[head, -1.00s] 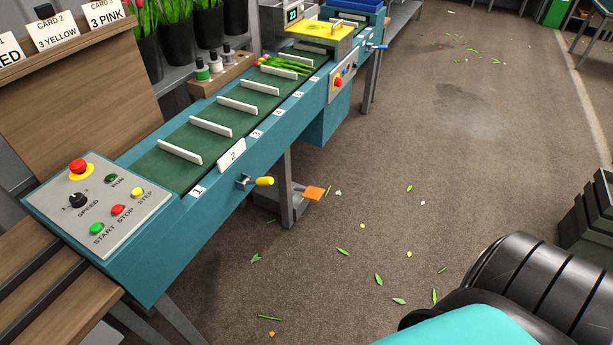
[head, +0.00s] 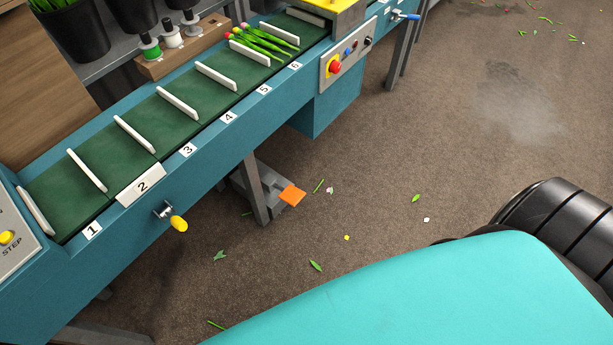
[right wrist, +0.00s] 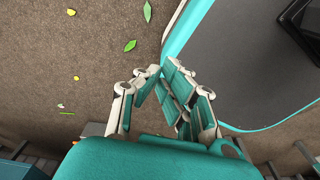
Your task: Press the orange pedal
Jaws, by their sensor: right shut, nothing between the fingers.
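The orange pedal (head: 292,196) sits low on the floor on a grey base, beside a leg of the teal conveyor (head: 200,165). Nothing covers its orange plate in the head view. My right gripper (right wrist: 168,90) shows in the right wrist view, shut and empty, above the brown floor. It is not visible in the head view, where only my teal and black arm crosses the lower right. I cannot clearly make out the pedal in the right wrist view. My left gripper is in neither view.
A yellow-handled crank (head: 178,222) sticks out from the conveyor's front. A control box with a red button (head: 334,67) hangs farther along. Tulips (head: 262,42) lie on the green belt. Floor right of the pedal is open, with scattered leaves (head: 316,265).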

